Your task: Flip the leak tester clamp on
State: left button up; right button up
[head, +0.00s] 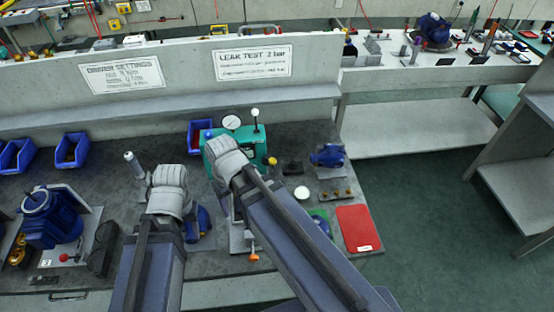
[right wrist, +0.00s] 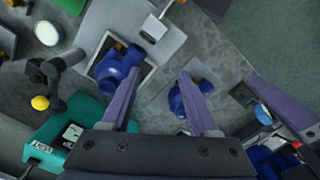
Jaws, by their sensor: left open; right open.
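The teal leak tester (head: 262,143) stands on the bench with a dial and a white-knobbed lever on top. It also shows in the right wrist view (right wrist: 40,150). A grey plate (right wrist: 105,20) in front of it bears a blue pump body (right wrist: 118,62) in a square recess. A clamp lever with an orange handle (head: 254,257) lies at the plate's front edge, pointing away from the pump. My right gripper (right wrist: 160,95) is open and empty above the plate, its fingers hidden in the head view. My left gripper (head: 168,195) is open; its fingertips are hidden.
A second blue pump (right wrist: 190,95) sits on a plate beside the tester. A black post with a yellow knob (right wrist: 40,103) stands close to the tester. A red mat (head: 358,228) lies right; a blue motor (head: 50,215) and blue bins (head: 72,150) stand left.

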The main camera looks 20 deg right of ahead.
jog(key=w+d+y, duration=0.1)
jog(key=w+d, duration=0.2)
jog(key=d, duration=0.1)
jog(key=w+d+y, duration=0.1)
jog(key=w+d, duration=0.2)
jog(key=d, duration=0.1)
jog(key=w+d+r+m+t+y, duration=0.1)
jog(key=w+d, duration=0.2)
jog(key=d, duration=0.1)
jog(key=shift+d, duration=0.2)
jog(key=c, duration=0.7)
jog(key=w+d+t, duration=0.1)
jog(key=d, duration=0.4)
jog(key=w+d+r+t+y, duration=0.1)
jog(key=d, duration=0.5)
jog(key=w+d+r+m+t+y, duration=0.1)
jog(key=w+d, duration=0.1)
jog(key=d, duration=0.4)
jog(key=shift+r, duration=0.15)
grip_shut()
